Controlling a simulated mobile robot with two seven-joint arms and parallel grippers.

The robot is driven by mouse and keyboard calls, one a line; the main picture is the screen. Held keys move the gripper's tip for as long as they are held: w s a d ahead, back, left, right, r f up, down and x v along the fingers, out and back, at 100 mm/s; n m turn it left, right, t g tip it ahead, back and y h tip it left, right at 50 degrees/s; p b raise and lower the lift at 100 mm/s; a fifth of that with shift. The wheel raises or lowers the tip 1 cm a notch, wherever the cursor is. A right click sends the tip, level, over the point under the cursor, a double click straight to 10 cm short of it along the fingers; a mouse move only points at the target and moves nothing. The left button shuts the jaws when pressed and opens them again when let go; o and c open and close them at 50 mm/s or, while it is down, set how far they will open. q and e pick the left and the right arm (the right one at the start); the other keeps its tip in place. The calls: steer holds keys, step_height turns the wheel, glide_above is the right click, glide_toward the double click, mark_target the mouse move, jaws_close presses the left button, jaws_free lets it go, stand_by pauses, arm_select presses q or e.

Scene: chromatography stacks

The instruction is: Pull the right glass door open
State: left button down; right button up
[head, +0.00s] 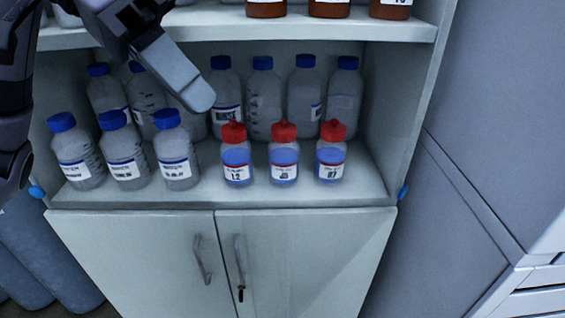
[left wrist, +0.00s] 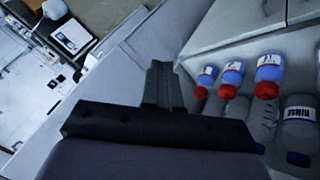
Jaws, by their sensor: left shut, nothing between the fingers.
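A pale cabinet (head: 420,90) stands ahead with bottles on its shelves. I cannot make out a glass pane in front of the shelves, so I cannot tell how the right glass door stands. A small blue knob (head: 403,192) sits on the right side post, and another blue knob (head: 38,192) on the left one. My left gripper (head: 203,98) is shut and empty, at the upper left before the middle shelf, overlapping the rear bottles. Its dark fingers also show in the left wrist view (left wrist: 163,85). My right gripper is out of view.
Three red-capped bottles (head: 283,160) stand at the middle shelf's front, with blue-capped bottles (head: 123,155) left and behind. Amber bottles (head: 330,8) stand above. Below are two opaque doors, left (head: 130,245) and right (head: 300,240), with handles. A grey cabinet (head: 500,120) stands at right.

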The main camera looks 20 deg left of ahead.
arm_select(q)
glide_toward(311, 209)
steer(key=w+f, duration=0.3)
steer(key=f, duration=0.2)
steer(key=shift+s+d+r+p, duration=0.1)
steer(key=shift+s+d+p, duration=0.25)
steer(key=shift+d, duration=0.35)
steer(key=shift+s+d+r+p, duration=0.1)
steer(key=shift+s+d+p, duration=0.05)
steer(key=shift+s+d, duration=0.45)
steer(key=shift+d, duration=0.15)
